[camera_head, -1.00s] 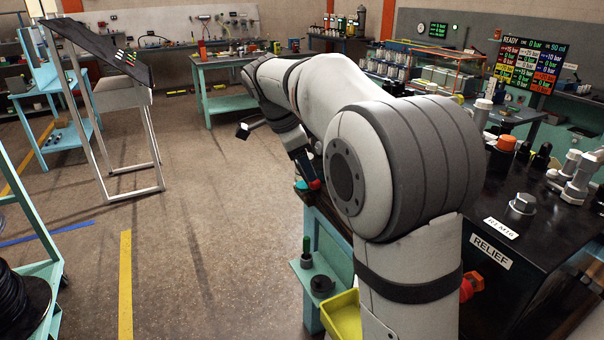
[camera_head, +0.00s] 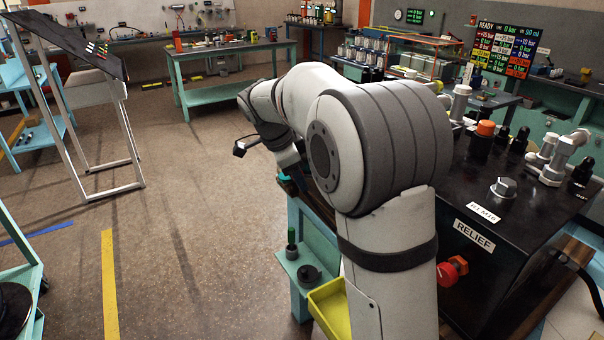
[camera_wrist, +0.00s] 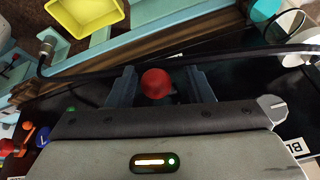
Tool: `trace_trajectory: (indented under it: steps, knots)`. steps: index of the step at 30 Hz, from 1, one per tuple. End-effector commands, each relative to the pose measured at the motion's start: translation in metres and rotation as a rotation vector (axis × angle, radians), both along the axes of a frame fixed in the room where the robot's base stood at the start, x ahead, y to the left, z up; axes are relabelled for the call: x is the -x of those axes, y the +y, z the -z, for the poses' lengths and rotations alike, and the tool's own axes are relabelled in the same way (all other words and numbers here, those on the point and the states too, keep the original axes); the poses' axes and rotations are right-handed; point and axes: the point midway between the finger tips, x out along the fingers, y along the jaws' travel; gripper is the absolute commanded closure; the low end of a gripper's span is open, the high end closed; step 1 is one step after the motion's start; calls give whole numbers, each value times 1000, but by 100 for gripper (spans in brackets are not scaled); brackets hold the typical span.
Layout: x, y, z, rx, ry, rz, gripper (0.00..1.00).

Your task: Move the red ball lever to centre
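The red ball (camera_wrist: 155,83) of the lever shows in the wrist view, between the two fingers of my gripper (camera_wrist: 162,85). My gripper is open, with a gap between the ball and the right finger. The ball sits closer to the left finger, and I cannot tell if they touch. The lever's stem is hidden below the ball. In the head view my arm hides the ball and the fingers.
A black hose (camera_wrist: 200,62) crosses just beyond the fingertips. The yellow tray (camera_head: 332,308) sits low beside the bench. The black RELIEF block (camera_head: 460,190) carries a red knob (camera_head: 447,274). A blue knob (camera_wrist: 43,137) stands left of my gripper. Open floor lies left.

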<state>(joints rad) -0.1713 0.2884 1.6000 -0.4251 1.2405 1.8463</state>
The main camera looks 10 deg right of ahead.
Motion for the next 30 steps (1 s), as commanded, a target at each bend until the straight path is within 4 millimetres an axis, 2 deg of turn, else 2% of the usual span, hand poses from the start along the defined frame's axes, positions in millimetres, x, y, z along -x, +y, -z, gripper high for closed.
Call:
trace_trajectory:
  steps: [2, 17, 25, 30]
  knots:
    - [0, 0, 0, 0, 0, 0, 60]
    - [-1, 1, -2, 0, -6, -2, 100]
    - [-2, 1, -1, 3, -11, -5, 100]
    - [-2, 4, 9, 55, -28, -8, 100]
